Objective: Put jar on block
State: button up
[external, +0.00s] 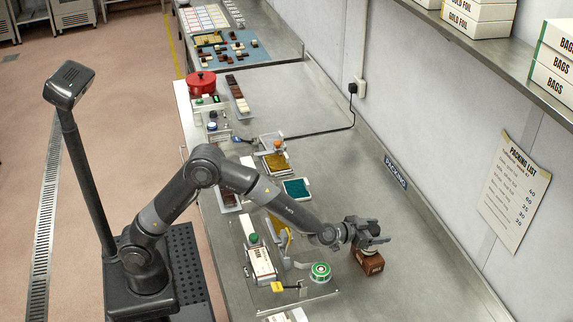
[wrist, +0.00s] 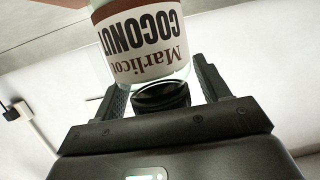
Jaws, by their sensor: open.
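In the wrist view a glass jar (wrist: 142,40) with a white Coconut label and a dark lid (wrist: 161,96) appears upside down in the picture. Its lid end lies between the two fingers of my gripper (wrist: 161,82), which are open on either side of it. Whether the jar touches the block cannot be told.
A teal-topped tray (external: 296,189) and a red pot (external: 201,84) are farther back. The counter right of the block is clear up to the wall.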

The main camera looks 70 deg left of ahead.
jog(key=shift+r, duration=0.2)
jog(key=v, duration=1.2)
jog(key=s+a+r+m+g+h, duration=0.2)
jog(key=s+a+r+h, duration=0.3)
jog(key=s+r, duration=0.55)
jog(key=s+a+f+g+y, duration=0.1)
jog(key=s+a, duration=0.4)
jog(key=s, duration=0.5)
jog(key=s+a+f+g+y, duration=0.1)
jog(key=s+a+f+g, duration=0.2)
jog(key=s, duration=0.6)
jog(key=s+a+f+n+g+y, duration=0.1)
jog(key=s+a+f+g+y, duration=0.1)
jog(key=s+a, duration=0.5)
jog(key=s+g, duration=0.1)
jog(key=s, duration=0.2)
jog(key=shift+s+a+f, duration=0.25)
jog(key=shift+s+a, duration=0.05)
jog(key=shift+a, duration=0.05)
